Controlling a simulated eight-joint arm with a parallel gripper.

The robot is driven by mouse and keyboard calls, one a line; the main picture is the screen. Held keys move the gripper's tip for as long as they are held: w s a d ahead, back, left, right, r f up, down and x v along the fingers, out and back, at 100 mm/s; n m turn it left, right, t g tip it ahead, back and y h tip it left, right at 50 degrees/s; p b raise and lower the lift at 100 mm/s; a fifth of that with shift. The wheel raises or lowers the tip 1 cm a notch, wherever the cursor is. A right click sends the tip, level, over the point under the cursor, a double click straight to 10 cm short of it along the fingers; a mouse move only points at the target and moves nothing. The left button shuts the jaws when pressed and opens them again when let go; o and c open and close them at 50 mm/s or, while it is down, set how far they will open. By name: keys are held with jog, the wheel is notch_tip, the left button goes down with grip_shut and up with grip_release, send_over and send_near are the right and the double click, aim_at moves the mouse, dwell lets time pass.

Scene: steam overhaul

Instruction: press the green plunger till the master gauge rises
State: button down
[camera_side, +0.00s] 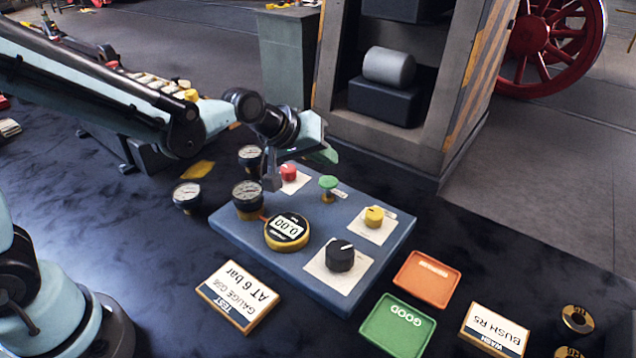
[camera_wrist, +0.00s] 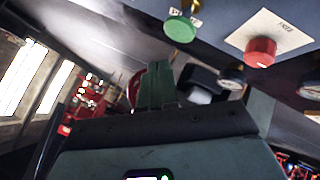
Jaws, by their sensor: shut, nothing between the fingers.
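The green plunger (camera_side: 328,182) stands upright near the back of the blue panel (camera_side: 235,229); it also shows at the top of the wrist view (camera_wrist: 180,28). The round yellow-rimmed digital gauge (camera_side: 287,230) on the panel reads 0.00; I take it to be the master gauge. My gripper (camera_side: 328,156) is shut and empty, above the back of the panel and apart from the plunger. Its green fingers (camera_wrist: 160,70) show in the wrist view, below and left of the plunger there.
A red button (camera_side: 288,172) sits close to the plunger. The panel also carries a yellow knob (camera_side: 374,216), a black knob (camera_side: 340,255) and a dial gauge (camera_side: 247,195). Orange (camera_side: 428,279) and green (camera_side: 398,325) trays lie in front. A grey pillar stands behind.

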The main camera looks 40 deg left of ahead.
aim_at(328, 180)
jog(key=shift+f, duration=0.95)
jog(key=shift+f, duration=0.15)
dwell(1.3)
jog(key=shift+f, duration=0.3)
jog(key=shift+f, duration=1.3)
dwell(1.3)
jog(key=shift+r, duration=1.75)
jog(key=shift+r, duration=0.1)
jog(key=shift+r, duration=2.4)
